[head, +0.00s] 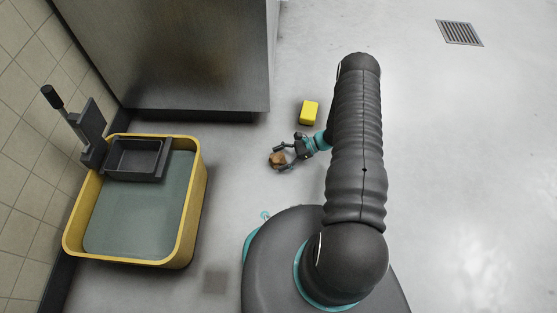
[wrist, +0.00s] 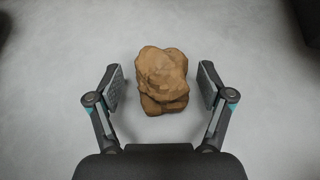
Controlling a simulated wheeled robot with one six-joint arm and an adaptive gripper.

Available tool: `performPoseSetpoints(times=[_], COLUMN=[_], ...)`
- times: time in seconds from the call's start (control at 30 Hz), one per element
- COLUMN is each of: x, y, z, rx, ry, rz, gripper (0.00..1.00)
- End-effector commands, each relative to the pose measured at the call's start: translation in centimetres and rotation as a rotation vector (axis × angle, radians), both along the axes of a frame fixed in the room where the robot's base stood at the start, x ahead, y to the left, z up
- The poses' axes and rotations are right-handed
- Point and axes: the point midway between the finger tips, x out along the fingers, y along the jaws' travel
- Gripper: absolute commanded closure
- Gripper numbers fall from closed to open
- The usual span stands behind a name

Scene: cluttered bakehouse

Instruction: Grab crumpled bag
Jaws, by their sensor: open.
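The crumpled bag (wrist: 162,78) is a small brown, wrinkled lump on the grey floor. In the wrist view it sits between the two fingers of my gripper (wrist: 160,88), with a gap on either side. My gripper is open and holds nothing. In the head view the bag (head: 277,160) lies just left of my gripper (head: 284,158), at the fingertips. The bag's underside is hidden.
A yellow block (head: 309,112) lies on the floor just above my gripper in the head view. A metal cabinet (head: 185,60) stands at the upper left. A yellow mop bucket (head: 190,228) with a wringer stands at the left. The floor on the right is clear, with a drain grate (head: 459,33).

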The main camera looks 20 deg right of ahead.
Motion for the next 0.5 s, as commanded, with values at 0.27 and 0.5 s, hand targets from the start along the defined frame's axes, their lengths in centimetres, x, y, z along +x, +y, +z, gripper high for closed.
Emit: performPoseSetpoints(times=[0.27, 0.5], x=[0.04, 0.05], y=[0.61, 0.59], z=[-0.24, -0.22], rx=[0.000, 0.000], ry=[0.000, 0.000], rz=[-0.001, -0.001], gripper=[0.20, 0.63])
